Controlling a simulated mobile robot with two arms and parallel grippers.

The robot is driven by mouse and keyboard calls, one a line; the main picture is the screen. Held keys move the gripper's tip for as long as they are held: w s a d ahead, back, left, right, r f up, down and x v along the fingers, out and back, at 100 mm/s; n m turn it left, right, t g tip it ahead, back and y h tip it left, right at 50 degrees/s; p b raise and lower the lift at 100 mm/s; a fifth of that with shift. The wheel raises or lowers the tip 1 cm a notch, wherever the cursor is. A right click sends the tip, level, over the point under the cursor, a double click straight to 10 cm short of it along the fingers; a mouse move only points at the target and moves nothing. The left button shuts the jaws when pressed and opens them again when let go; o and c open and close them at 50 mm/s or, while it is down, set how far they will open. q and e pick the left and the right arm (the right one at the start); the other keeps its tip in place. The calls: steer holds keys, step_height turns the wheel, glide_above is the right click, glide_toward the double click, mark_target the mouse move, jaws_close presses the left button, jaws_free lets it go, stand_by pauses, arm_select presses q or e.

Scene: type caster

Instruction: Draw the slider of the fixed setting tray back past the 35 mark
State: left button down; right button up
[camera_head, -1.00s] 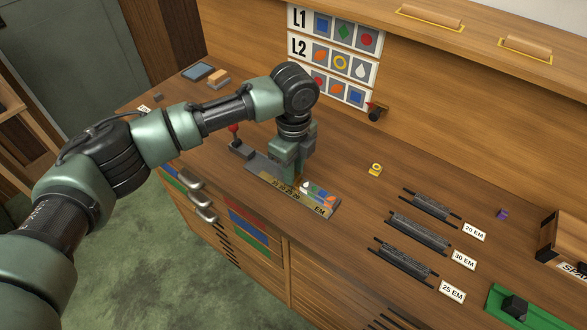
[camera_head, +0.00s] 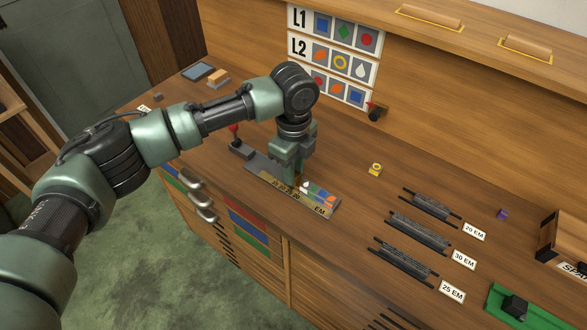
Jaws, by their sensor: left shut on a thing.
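The setting tray (camera_head: 258,165) is a long, narrow grey tray on the bench, with a brass scale (camera_head: 312,206) along its front edge marked in numbers and "EM". My left gripper (camera_head: 291,180) points down over the middle of the tray and is shut on the slider, which is mostly hidden by the fingers. The fingers stand just left of several coloured type pieces (camera_head: 317,194) lying in the tray's right part. The numbers beside the fingers are small and partly covered, so I cannot tell the slider's exact mark. My right gripper is out of view.
A red-knobbed lever (camera_head: 236,139) stands behind the tray's left end. A yellow ring piece (camera_head: 375,169) lies to the right. Dark racks (camera_head: 418,232) with EM labels and a green tray (camera_head: 520,306) are farther right. Bench space between tray and racks is clear.

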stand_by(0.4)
arm_select(q)
steer(key=w+a, duration=0.1)
steer(key=a, duration=0.1)
steer(key=w+a+p, duration=0.1)
steer(key=w+a, duration=0.1)
steer(key=a, duration=0.1)
steer(key=w+a, duration=0.2)
steer(key=shift+w+a, duration=0.2)
steer(key=shift+a, duration=0.05)
steer(key=c, duration=1.2)
jaws_free()
steer(key=shift+c, duration=0.2)
step_height(320, 180, up, 8)
steer(key=b, duration=0.1)
